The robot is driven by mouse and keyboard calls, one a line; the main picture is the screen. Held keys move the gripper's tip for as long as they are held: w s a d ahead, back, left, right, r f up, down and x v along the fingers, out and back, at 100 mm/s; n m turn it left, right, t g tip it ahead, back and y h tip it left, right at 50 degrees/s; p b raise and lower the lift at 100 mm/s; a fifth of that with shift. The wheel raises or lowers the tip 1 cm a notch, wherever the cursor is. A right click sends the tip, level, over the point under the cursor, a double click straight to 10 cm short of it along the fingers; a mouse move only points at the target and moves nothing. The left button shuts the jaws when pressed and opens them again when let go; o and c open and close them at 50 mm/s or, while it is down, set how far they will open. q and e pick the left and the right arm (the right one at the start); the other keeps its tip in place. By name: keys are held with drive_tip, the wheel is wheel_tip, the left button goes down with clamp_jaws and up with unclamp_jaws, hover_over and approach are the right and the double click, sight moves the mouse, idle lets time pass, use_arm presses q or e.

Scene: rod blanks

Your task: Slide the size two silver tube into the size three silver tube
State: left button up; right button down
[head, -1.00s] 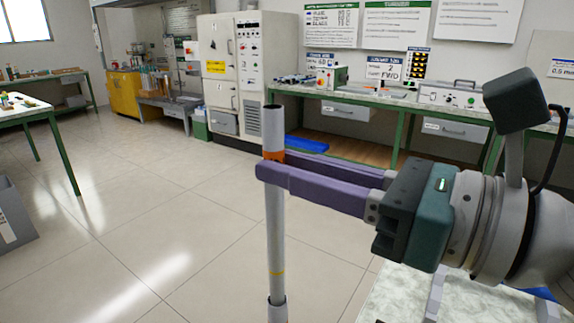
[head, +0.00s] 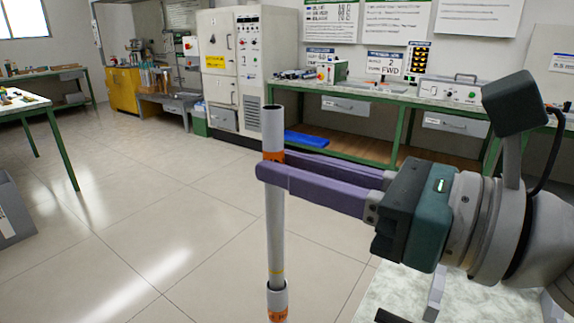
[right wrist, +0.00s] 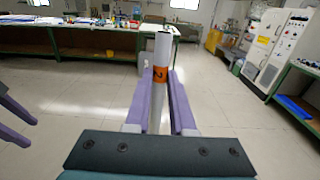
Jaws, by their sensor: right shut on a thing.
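The size two silver tube (head: 275,220) stands upright in the head view, with an orange band near its top and a thin yellow ring low down. My right gripper (head: 268,170) is shut on it at the orange band. The band, with a mark like a 2, also shows on the tube in the right wrist view (right wrist: 161,75). Its lower end meets the open top of the wider size three silver tube (head: 277,296), which has an orange band at the picture's bottom edge. The wider tube's lower part is out of view. Purple fingers of my left gripper (right wrist: 14,120) show at the left of the right wrist view; their tips' grip is unclear.
A pale tabletop (head: 345,300) lies at the lower right of the head view. A green-framed bench (head: 385,96) and a grey control cabinet (head: 228,75) stand along the back wall. A grey box (head: 14,210) sits at the left. Open tiled floor (head: 150,215) lies between.

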drive_tip(key=shift+f+b, duration=0.45)
drive_tip(key=shift+f, duration=0.15)
drive_tip(key=shift+f+b, duration=0.7)
drive_tip(key=shift+f, duration=0.15)
drive_tip(key=c, duration=0.7)
unclamp_jaws()
drive_tip(key=b+v, duration=0.1)
drive_tip(key=v, duration=0.9)
drive_tip(key=shift+r, duration=0.1)
